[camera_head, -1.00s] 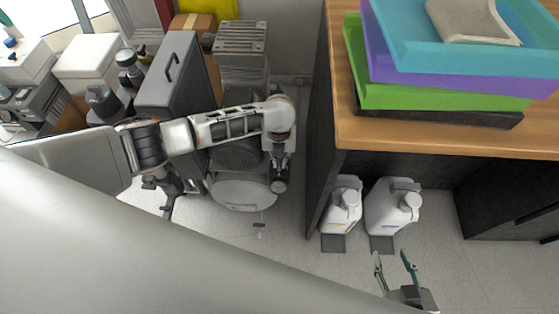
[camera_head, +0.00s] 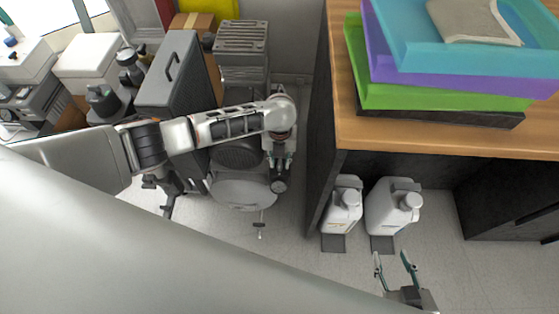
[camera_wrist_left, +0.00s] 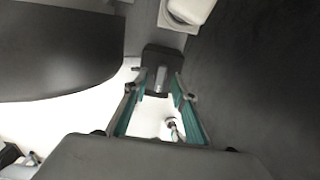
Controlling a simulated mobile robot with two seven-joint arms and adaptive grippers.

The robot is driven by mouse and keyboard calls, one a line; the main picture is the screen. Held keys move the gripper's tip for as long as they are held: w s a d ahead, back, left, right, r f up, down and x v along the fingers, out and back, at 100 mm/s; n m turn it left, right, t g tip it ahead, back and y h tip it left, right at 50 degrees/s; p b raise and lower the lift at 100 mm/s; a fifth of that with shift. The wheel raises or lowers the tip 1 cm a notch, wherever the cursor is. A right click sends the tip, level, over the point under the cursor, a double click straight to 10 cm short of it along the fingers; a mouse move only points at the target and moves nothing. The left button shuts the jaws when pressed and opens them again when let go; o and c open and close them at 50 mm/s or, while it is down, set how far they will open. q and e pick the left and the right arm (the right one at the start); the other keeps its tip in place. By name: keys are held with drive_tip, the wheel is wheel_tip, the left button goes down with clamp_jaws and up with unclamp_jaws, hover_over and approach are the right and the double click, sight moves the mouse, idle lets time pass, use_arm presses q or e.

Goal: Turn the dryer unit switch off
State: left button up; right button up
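My left gripper (camera_head: 280,160) points down beside the compressor unit, to the right of its round grey tank (camera_head: 240,192). In the left wrist view its teal-padded fingers (camera_wrist_left: 160,88) are apart. A dark block with a lighter grey middle (camera_wrist_left: 160,78) shows between and just beyond the fingertips; I cannot tell whether they touch it. It may be the switch, but its on or off position cannot be read. Which part is the dryer unit is unclear, as my arm covers much of the unit. My right gripper (camera_head: 396,270) is open and empty at the lower right.
A grey case with a black handle (camera_head: 168,75) stands left of the finned motor housing (camera_head: 241,40). A wooden-topped counter (camera_head: 345,125) stands close on the right. Two white jugs (camera_head: 343,205) (camera_head: 392,205) stand by it. The floor below is mostly clear.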

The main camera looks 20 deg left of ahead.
sight(280, 164)
use_arm(q)
wheel_tip(280, 164, up, 12)
drive_tip(key=shift+f, duration=0.15)
idle(0.7)
